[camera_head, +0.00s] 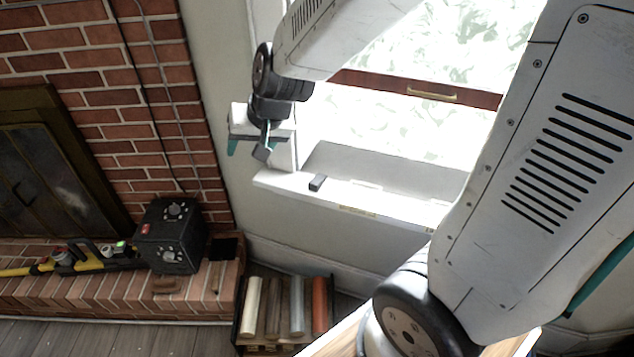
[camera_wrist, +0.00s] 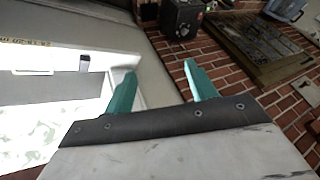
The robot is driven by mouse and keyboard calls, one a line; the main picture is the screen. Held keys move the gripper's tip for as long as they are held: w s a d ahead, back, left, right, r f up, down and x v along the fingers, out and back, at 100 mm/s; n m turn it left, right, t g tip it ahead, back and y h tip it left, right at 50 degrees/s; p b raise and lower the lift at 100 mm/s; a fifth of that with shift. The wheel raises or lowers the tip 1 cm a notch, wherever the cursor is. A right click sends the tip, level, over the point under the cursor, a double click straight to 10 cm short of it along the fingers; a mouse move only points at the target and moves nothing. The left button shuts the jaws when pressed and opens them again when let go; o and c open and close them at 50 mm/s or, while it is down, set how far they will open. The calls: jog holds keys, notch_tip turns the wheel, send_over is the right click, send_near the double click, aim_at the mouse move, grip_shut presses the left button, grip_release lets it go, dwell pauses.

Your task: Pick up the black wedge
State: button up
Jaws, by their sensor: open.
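The black wedge (camera_head: 317,182) is a small dark block lying on the white window sill (camera_head: 275,181). It also shows in the wrist view (camera_wrist: 84,63), at the left, outside the jaws. My gripper (camera_head: 247,150) has teal fingers and is up beside the window, to the left of the wedge and above the sill. In the wrist view the two teal fingers (camera_wrist: 156,75) stand apart with nothing between them.
A brick fireplace with a dark metal door (camera_head: 40,190) is at the left. A black box with knobs (camera_head: 170,236) stands on the brick hearth (camera_head: 105,296). A rack of coloured rolls (camera_head: 285,305) is on the floor below the sill. A window frame bar (camera_head: 415,90) crosses behind the arm.

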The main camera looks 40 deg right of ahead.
jog(key=w+d+f+m+t+h, duration=0.1)
jog(key=w+d+f+m+h, duration=0.1)
jog(key=w+f, duration=0.45)
jog(key=m+h, duration=0.6)
jog(key=h, duration=0.5)
send_near(313, 183)
jog(key=x, duration=0.3)
jog(key=shift+w+d+f+h, duration=0.2)
jog(key=shift+d+f+h, duration=0.1)
jog(key=shift+d, duration=0.1)
jog(key=x, duration=0.7)
jog(key=shift+f, duration=0.15)
jog(key=c, duration=1.1)
